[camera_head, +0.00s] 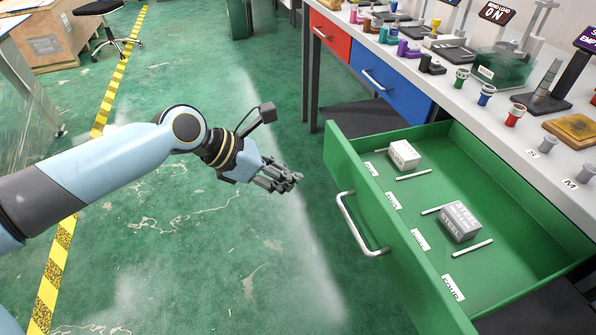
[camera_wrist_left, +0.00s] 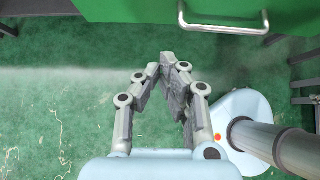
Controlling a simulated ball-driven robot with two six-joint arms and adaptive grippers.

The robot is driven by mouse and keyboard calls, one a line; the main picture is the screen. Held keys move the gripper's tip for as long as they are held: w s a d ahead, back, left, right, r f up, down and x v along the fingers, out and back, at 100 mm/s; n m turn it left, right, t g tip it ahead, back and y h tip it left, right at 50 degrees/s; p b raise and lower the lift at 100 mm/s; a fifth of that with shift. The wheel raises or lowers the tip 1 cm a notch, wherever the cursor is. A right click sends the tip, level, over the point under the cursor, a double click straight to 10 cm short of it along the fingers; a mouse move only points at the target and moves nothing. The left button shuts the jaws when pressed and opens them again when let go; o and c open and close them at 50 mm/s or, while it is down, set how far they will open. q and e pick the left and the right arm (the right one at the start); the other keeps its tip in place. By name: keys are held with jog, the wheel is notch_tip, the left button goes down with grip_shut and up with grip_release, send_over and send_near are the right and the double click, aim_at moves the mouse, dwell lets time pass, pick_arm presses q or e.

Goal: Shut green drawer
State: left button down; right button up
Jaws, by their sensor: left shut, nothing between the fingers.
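The green drawer (camera_head: 385,222) is pulled open from under the workbench, with its front panel facing left and a silver bar handle (camera_head: 359,226) on it. Inside lie a pale box (camera_head: 404,155), a grey steel-labelled block (camera_head: 459,222) and several white dividers. My left gripper (camera_head: 291,180) is shut and empty, in the air to the left of the drawer front and apart from the handle. In the left wrist view the closed fingertips (camera_wrist_left: 168,58) point toward the drawer front (camera_wrist_left: 130,10), with the handle (camera_wrist_left: 222,27) up and to the right. My right gripper is not in view.
The bench top (camera_head: 540,150) holds several coloured spools, machines and small signs. A red drawer (camera_head: 329,37) and a blue drawer (camera_head: 390,80) beside it are closed. A wheeled chair (camera_head: 112,40) and a wooden crate (camera_head: 45,45) stand far left. The floor left of the drawer is clear.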

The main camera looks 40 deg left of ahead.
pick_arm(q)
jog(key=w+d+r+b+x, duration=0.1)
jog(key=r+b+x, duration=0.1)
jog(key=x, duration=0.9)
jog(key=shift+w+d, duration=0.15)
jog(key=shift+w, duration=0.15)
jog(key=shift+f, duration=0.1)
